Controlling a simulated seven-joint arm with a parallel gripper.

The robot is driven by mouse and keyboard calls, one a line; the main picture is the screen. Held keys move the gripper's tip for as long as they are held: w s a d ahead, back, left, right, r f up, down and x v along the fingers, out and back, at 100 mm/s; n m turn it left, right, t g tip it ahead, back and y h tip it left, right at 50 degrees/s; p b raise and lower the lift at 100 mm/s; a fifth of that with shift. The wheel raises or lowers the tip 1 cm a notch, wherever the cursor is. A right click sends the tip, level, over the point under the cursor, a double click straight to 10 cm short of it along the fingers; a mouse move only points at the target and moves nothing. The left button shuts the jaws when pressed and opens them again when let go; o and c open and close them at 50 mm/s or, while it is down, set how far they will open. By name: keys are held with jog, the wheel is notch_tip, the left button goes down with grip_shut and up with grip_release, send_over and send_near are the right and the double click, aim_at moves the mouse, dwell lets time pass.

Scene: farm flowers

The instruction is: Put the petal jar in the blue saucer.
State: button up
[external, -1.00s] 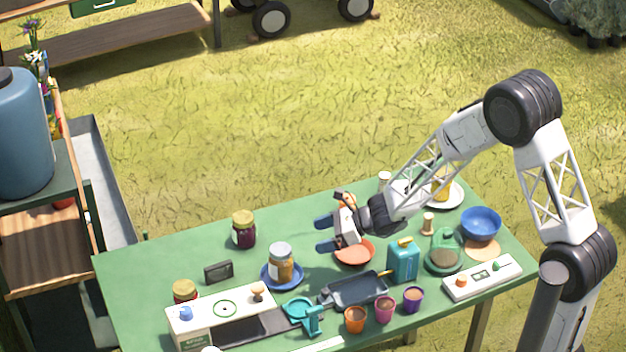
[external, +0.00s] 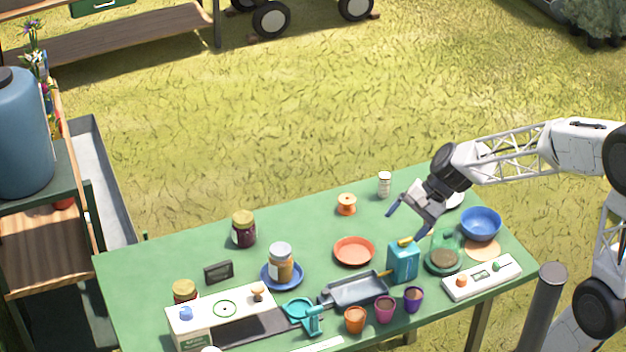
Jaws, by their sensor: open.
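A glass jar (external: 281,262) with a pale lid and orange-brown contents, seemingly the petal jar, stands upright in the blue saucer (external: 267,281) left of the table's middle. The label is too small to read. My gripper (external: 404,220) is open and empty, far to the right of the jar. Its fingers point down and left, above the table behind the teal can. It touches nothing that I can see.
A dark red jar (external: 243,230) stands behind the saucer. A blue bowl (external: 481,223) is at the right.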

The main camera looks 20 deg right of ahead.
jog(key=s+d+r+n+t+h, duration=0.1)
jog(key=s+d+n+h, duration=0.3)
jog(key=s+d, duration=0.4)
jog(key=s+d+r+n+h, duration=0.4)
jog(key=s+d, duration=0.3)
jog(key=d, duration=0.2)
jog(key=shift+s+r+t, duration=0.2)
jog(key=shift+s+t, duration=0.15)
jog(key=shift+t, duration=0.05)
